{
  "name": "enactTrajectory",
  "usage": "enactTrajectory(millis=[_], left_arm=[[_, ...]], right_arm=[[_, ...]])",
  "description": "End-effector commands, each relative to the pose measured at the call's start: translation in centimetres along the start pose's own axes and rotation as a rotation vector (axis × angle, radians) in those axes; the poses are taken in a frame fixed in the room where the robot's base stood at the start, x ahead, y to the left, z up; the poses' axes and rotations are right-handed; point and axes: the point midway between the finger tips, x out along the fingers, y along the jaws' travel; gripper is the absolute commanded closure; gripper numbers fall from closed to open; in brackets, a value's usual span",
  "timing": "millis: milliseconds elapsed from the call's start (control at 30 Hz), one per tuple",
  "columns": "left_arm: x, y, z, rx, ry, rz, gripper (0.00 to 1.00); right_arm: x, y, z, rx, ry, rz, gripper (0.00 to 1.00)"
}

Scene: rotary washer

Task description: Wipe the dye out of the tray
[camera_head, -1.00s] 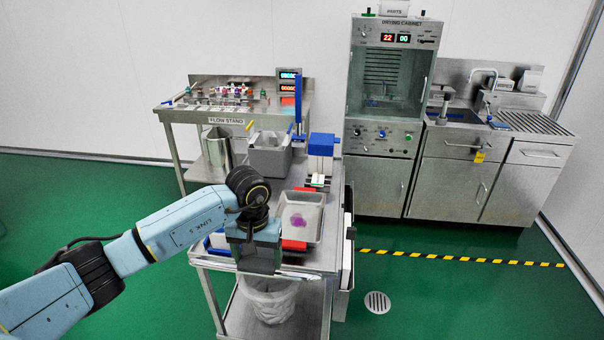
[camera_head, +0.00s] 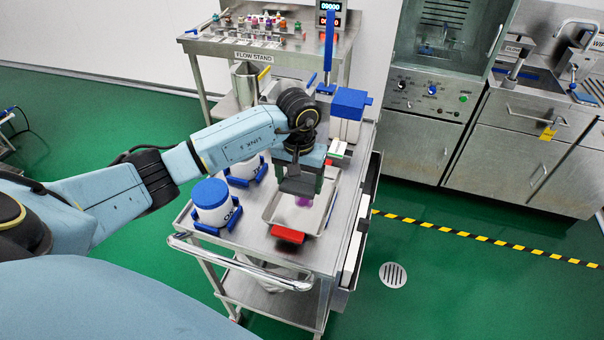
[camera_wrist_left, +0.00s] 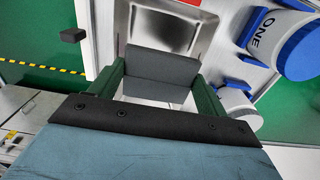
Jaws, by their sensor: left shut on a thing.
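The shallow metal tray (camera_head: 325,222) lies on the steel cart, and it also shows in the wrist view (camera_wrist_left: 142,28). A small purple patch of dye (camera_head: 303,201) shows in the tray, just below my gripper in the head view. My left gripper (camera_head: 300,184) is over the tray, shut on a dark grey block (camera_wrist_left: 160,70). The block spans the space between the green fingers and hides part of the tray. I cannot tell whether the block touches the tray floor. My right gripper is not in view.
Two blue-lidded white jars (camera_head: 212,203) stand in blue holders left of the tray. A red piece (camera_head: 288,234) sits at the tray's near end. A blue box (camera_head: 349,103) stands behind the tray. The cart's handle (camera_head: 240,262) runs along its near edge.

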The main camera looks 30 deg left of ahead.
Motion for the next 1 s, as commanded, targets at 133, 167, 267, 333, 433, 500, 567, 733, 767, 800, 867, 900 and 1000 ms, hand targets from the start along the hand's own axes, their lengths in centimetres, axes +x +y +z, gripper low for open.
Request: enactTrajectory(millis=[133,167,267,333,433,500,567,733,767,800,867,900,1000], left_arm=[[1.9,0.0,0.1,0.0,-0.004,0.0,0.42],[2.2,0.0,0.1,-0.001,-0.003,0.0,0.42],[3.4,0.1,0.1,-0.001,-0.003,0.001,0.42],[4.3,0.0,0.1,0.0,-0.003,0.0,0.42],[5.6,-0.1,0.0,0.001,0.0,-0.002,0.42],[6.5,-0.1,0.0,0.0,0.0,-0.001,0.42],[7.2,-0.1,0.0,-0.001,0.0,-0.002,0.42],[8.5,0.0,0.0,0.0,-0.002,-0.001,0.42],[8.6,0.0,0.0,0.0,-0.001,0.0,0.42],[8.7,0.0,0.0,0.0,-0.001,0.0,0.42],[8.8,0.0,0.0,0.0,-0.001,0.0,0.42],[8.8,0.0,0.0,0.0,-0.001,0.0,0.42],[8.7,0.0,0.0,-0.001,-0.001,0.0,0.42]], right_arm=[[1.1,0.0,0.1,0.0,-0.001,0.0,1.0],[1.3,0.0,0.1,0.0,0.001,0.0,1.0],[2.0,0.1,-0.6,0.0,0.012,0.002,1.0],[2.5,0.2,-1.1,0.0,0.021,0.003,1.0],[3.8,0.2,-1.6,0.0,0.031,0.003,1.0],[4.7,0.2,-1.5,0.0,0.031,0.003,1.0],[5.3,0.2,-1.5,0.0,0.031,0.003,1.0],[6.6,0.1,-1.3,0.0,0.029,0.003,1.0],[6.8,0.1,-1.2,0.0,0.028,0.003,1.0],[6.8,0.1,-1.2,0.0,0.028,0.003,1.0],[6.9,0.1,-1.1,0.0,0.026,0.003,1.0],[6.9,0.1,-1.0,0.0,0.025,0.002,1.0],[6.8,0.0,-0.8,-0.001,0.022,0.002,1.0]])
